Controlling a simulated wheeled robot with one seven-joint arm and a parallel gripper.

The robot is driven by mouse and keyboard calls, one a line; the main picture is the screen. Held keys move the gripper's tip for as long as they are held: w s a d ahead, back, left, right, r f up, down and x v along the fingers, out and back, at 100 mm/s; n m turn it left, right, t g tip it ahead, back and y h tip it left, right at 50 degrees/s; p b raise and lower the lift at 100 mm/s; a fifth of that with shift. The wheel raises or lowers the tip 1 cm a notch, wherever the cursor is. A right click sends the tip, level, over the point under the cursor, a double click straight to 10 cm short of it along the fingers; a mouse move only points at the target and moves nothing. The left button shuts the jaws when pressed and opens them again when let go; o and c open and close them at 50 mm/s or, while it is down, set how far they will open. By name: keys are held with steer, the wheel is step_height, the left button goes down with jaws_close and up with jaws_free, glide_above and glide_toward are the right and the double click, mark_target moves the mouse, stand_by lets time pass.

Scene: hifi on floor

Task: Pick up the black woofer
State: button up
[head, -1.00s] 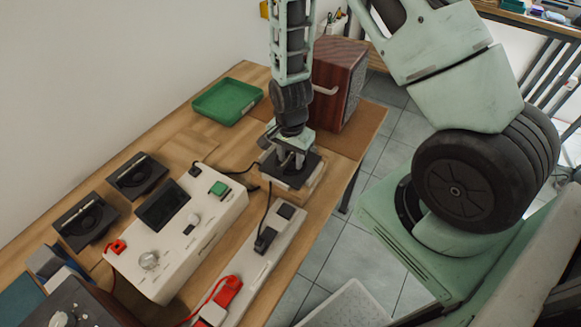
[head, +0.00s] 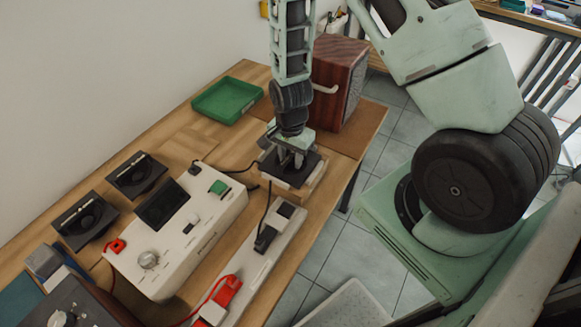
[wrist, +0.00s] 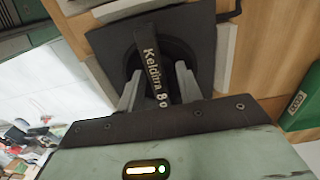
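The black woofer (head: 310,170) is a square black plate with a round recess and a lettered bar across it. It lies on a light wood-and-white box at the table's right edge, under my gripper (head: 291,160). In the wrist view the woofer (wrist: 205,30) shows its lettered bar between the two fingers of my gripper (wrist: 158,92). The fingers are apart, one on each side of the bar, with gaps visible. The fingertips' contact with the woofer cannot be told.
Two similar black units (head: 137,176) (head: 85,221) lie on the left. A white control panel (head: 178,235) and a power strip (head: 265,250) with cables stand nearer. A wooden speaker cabinet (head: 338,80) stands close behind my gripper. A green tray (head: 227,100) lies at the back left.

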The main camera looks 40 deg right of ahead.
jaws_close()
